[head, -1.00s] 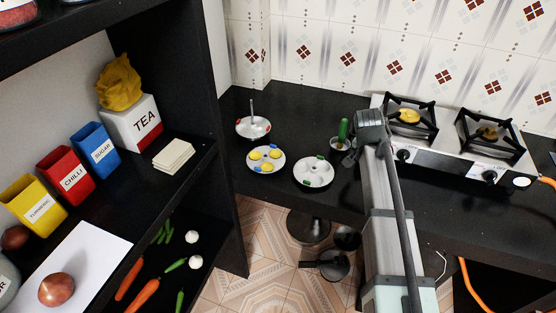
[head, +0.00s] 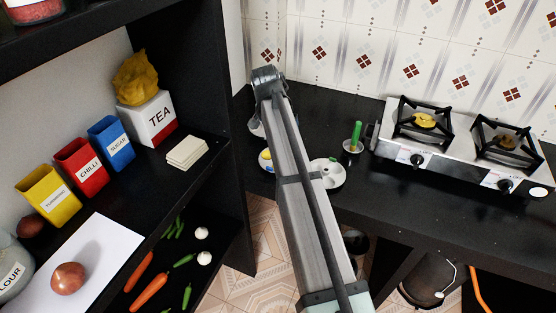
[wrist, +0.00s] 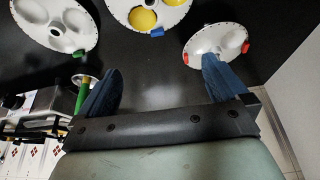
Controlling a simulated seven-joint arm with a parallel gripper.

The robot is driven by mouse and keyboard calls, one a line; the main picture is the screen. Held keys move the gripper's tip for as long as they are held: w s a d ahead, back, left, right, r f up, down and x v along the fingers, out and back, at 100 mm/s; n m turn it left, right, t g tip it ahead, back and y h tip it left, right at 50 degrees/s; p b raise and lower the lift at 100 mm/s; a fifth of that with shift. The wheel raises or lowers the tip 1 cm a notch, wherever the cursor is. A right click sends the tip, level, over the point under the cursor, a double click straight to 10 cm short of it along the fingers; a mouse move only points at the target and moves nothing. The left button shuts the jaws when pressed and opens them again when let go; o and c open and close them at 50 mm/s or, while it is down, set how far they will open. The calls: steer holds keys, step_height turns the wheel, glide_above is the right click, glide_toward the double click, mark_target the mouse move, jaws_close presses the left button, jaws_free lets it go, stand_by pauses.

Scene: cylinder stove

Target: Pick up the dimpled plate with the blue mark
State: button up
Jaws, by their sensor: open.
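The dimpled plate with blue marks (wrist: 172,18) is at the top middle of the wrist view, cut off by the edge, with yellow rounds in its dimples. In the head view only its left edge (head: 265,155) shows beside my arm. My gripper (wrist: 162,65) is open and empty, its blue fingers spread above the dark counter. The plate lies beyond the fingertips, between their two directions, not between the fingers. In the head view my arm hides most of the gripper.
A white dimpled plate with green marks (wrist: 55,30) lies left in the wrist view; it also shows in the head view (head: 328,174). A red-marked plate (wrist: 213,42) is by the right fingertip. A cup with a green item (head: 353,146) and a stove (head: 440,160) stand to the right.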

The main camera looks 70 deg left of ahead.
steer(key=x, duration=0.7)
steer(key=shift+w+f, duration=0.1)
steer(key=shift+x, duration=2.7)
steer(key=shift+d+f, duration=0.1)
steer(key=shift+d, duration=0.15)
steer(key=shift+c, duration=0.2)
jaws_close()
